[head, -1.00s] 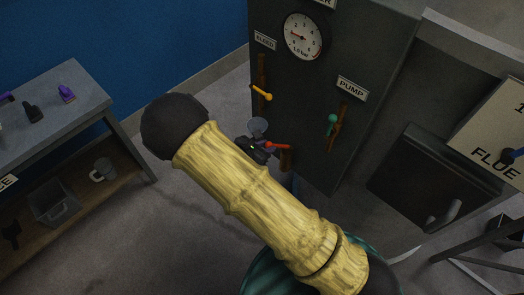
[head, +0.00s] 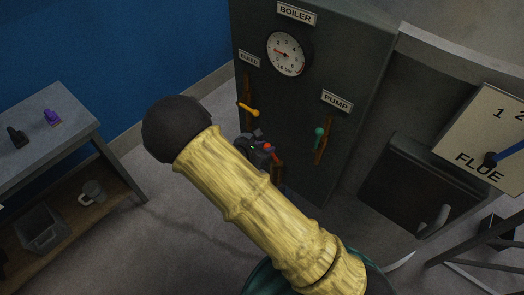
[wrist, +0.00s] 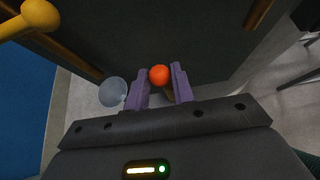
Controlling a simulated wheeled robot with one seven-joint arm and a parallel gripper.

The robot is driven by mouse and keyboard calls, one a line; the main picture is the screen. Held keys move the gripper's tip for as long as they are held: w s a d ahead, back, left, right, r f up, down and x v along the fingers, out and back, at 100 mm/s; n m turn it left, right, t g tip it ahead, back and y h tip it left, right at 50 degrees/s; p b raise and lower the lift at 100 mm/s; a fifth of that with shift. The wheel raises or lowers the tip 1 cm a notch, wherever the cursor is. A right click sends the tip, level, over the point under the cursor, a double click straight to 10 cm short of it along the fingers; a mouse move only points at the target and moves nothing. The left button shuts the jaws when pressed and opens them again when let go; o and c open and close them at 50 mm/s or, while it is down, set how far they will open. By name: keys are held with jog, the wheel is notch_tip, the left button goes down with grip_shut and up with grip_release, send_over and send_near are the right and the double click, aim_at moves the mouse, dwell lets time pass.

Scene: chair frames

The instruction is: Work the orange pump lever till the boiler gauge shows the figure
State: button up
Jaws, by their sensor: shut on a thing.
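The boiler gauge (head: 288,54) is a white round dial at the top of the dark cabinet, with "1.0 bar" printed low on it. Its red needle points left; the exact reading is too small to tell. A lever with an orange-red knob (head: 268,147) sits low on the cabinet, and this knob also shows in the wrist view (wrist: 159,76). My gripper (head: 262,149) is shut on this lever, its purple fingers (wrist: 161,88) on either side of the knob. The lever right under the PUMP label (head: 337,101) has a teal knob (head: 319,132).
A lever with a yellow-orange knob (head: 253,113) is under the BLEED label, close above left of my gripper; it also shows in the wrist view (wrist: 40,14). A FLUE dial (head: 480,140) is at right. A workbench (head: 65,115) stands at left, with open floor between.

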jog(key=shift+w+d+r, duration=0.3)
jog(key=shift+w+d, duration=0.2)
jog(key=shift+w, duration=0.15)
jog(key=shift+w+d+r, duration=0.25)
jog(key=shift+w+d, duration=0.2)
jog(key=shift+w, duration=0.15)
jog(key=s+a+f+b, duration=0.2)
jog(key=s+a+f, duration=0.1)
jog(key=s+a, duration=0.1)
jog(key=shift+s, duration=0.55)
jog(key=shift+s+a+f+b, duration=0.55)
jog(key=shift+s+f, duration=0.15)
jog(key=shift+f, duration=0.1)
jog(key=shift+s+a+f+b, duration=0.5)
jog(key=shift+s+f, duration=0.15)
jog(key=shift+f, duration=0.1)
jog(key=shift+w+r, duration=0.1)
jog(key=shift+r, duration=0.05)
